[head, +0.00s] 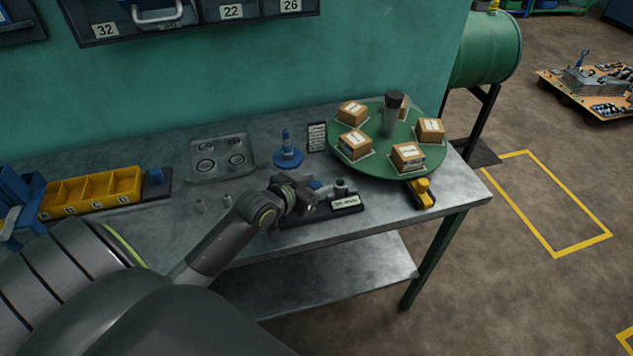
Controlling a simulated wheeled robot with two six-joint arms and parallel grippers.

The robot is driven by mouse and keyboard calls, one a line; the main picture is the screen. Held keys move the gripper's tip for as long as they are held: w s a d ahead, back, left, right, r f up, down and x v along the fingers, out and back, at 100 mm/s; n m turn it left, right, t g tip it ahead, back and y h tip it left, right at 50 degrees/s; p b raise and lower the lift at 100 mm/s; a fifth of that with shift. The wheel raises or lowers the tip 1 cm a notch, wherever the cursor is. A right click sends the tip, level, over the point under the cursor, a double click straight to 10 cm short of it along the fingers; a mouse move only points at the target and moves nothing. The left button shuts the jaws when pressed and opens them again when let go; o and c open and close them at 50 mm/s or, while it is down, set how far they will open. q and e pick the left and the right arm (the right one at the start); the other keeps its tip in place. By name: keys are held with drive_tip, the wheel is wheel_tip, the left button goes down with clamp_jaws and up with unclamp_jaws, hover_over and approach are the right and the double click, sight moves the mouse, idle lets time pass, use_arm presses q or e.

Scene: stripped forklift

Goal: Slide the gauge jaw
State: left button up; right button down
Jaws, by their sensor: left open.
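A small dark gauge fixture (345,203) with a white label lies near the front edge of the grey metal bench. A short grey cylinder (340,187) stands at its back, and a small blue part (317,185) shows to its left. Which part is the sliding jaw is too small to tell. My left gripper (311,202) is open at the left end of the fixture, close to the blue part. Its wrist and fingers hide some of the fixture; contact cannot be told. My right gripper is out of view.
A green turntable (384,172) with several boxes and a dark-capped cylinder stands to the right. A blue stand (288,157), a grey tray (221,171) and a yellow bin row (92,193) are behind and left.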

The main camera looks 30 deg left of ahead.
use_arm(q)
drive_tip(key=shift+w+d+f, duration=0.1)
drive_tip(key=shift+w+f, duration=0.05)
drive_tip(key=shift+w, duration=0.2)
clamp_jaws()
drive_tip(key=shift+s, duration=0.1)
drive_tip(key=shift+s+a+p, duration=0.4)
drive_tip(key=shift+s+a, duration=0.55)
drive_tip(key=shift+s, duration=0.05)
drive_tip(key=shift+f, duration=0.1)
